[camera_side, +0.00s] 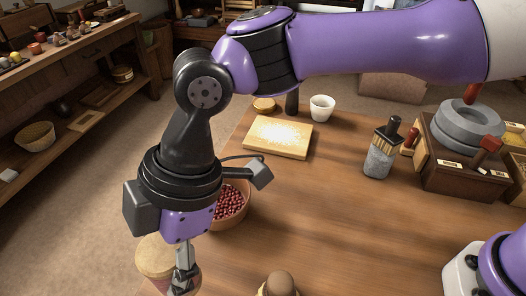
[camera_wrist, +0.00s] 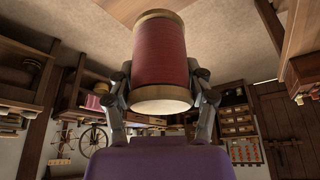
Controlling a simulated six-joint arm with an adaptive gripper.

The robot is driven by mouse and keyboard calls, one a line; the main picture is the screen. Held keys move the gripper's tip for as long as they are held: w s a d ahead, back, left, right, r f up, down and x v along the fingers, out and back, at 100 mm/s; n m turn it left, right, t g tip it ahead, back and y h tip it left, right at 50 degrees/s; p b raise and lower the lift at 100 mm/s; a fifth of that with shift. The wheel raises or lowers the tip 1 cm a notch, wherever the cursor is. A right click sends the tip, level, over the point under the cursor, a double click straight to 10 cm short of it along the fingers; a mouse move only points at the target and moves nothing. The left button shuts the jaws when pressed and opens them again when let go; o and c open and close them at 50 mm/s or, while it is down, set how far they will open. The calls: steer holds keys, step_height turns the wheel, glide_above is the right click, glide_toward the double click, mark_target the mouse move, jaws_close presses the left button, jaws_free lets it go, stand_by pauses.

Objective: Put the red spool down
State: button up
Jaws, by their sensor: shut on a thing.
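The red spool (camera_wrist: 160,50), with pale wooden ends, fills the upper middle of the wrist view. My gripper (camera_wrist: 158,82) is shut on it, with one finger on each side. In the side view my gripper (camera_side: 184,280) points down at the lower left, near the table's left edge. Its fingertips run into the bottom of that picture. Whether the spool touches anything below is hidden.
A bowl of red berries (camera_side: 229,205) is close by. A brown rounded knob (camera_side: 281,284) shows at the front. A board (camera_side: 278,138), brush jar (camera_side: 380,160) and quern stone (camera_side: 468,125) stand farther back. The middle tabletop (camera_side: 310,215) is clear.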

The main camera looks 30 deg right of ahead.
steer(key=f, duration=0.8)
steer(key=shift+a+f, duration=0.15)
steer(key=shift+a, duration=0.05)
steer(key=shift+f, duration=0.1)
steer(key=o, duration=1.2)
